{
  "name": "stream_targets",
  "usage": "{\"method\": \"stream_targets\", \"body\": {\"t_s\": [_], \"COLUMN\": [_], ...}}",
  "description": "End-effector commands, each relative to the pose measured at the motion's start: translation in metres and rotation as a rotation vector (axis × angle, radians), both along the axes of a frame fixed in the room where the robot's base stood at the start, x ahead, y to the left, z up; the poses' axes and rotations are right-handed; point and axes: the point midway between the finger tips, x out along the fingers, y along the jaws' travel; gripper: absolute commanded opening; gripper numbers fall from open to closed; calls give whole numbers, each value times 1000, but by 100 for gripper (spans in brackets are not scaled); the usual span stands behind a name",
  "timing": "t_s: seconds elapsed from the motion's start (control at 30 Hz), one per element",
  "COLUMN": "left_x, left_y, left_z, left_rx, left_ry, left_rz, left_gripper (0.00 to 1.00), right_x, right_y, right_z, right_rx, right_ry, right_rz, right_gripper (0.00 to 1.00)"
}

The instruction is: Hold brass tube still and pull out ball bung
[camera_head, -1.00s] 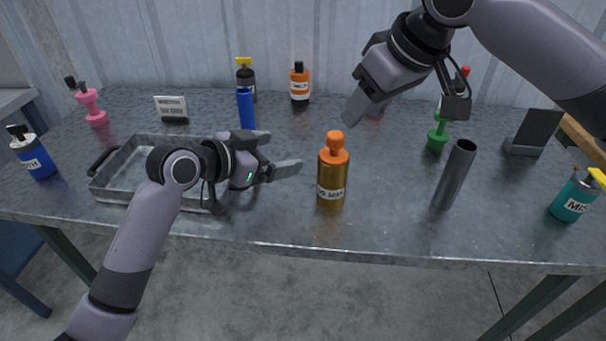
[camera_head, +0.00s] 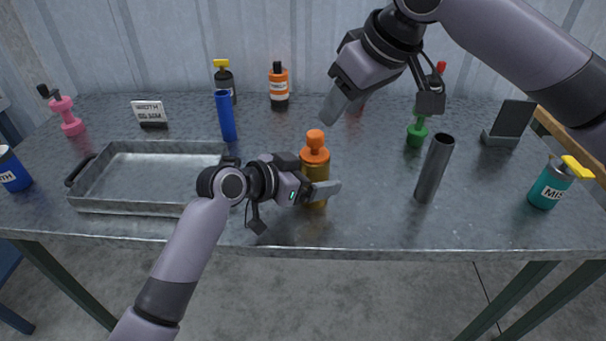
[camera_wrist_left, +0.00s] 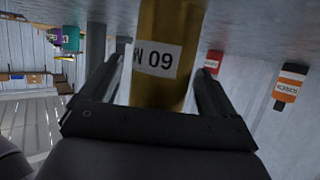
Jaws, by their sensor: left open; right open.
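The brass tube (camera_head: 314,184) stands upright on the grey table, with an orange ball bung (camera_head: 315,141) in its top. My left gripper (camera_head: 325,178) is open, with its fingers on either side of the tube's body. In the left wrist view the brass tube (camera_wrist_left: 163,60), with a white label, lies between the two dark fingers (camera_wrist_left: 158,95); gaps show beside it, and the bung is out of that view. My right gripper (camera_head: 338,103) is open above and a little behind the tube, to the upper right of the bung, and empty.
A metal tray (camera_head: 150,208) lies left of the tube. A grey open tube (camera_head: 434,168) stands to the right, with a green stand (camera_head: 417,134) behind it. A blue tube (camera_head: 226,117) and an orange bottle (camera_head: 279,88) stand at the back. A teal bottle (camera_head: 549,187) is far right.

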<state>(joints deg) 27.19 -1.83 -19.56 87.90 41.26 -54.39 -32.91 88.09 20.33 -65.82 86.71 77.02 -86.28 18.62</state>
Motion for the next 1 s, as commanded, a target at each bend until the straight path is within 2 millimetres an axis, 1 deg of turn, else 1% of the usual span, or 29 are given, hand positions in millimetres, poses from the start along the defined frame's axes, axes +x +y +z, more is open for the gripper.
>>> {"method": "stream_targets", "body": {"t_s": [0.33,0.37,0.4,0.47,0.5,0.53,1.0], "left_x": [2,2,2,2,2,2,2], "left_y": [-3,-2,-2,-2,-2,-2,-2], "left_z": [-1,-1,-1,-1,-1,-1,-1], "left_rx": [0,0,0,0,0,0,0], "left_ry": [0,0,0,0,0,0,0], "left_rz": [0,0,0,0,0,0,0], "left_gripper": [89,80,67,47,34,30,30], "right_x": [0,0,0,0,0,0,0], "right_y": [0,0,0,0,0,0,0], "right_z": [0,0,0,0,0,0,0], "right_rx": [0,0,0,0,0,0,0], "right_ry": [0,0,0,0,0,0,0], "right_rz": [0,0,0,0,0,0,0], "right_gripper": [43,43,43,43,43,43,43]}}
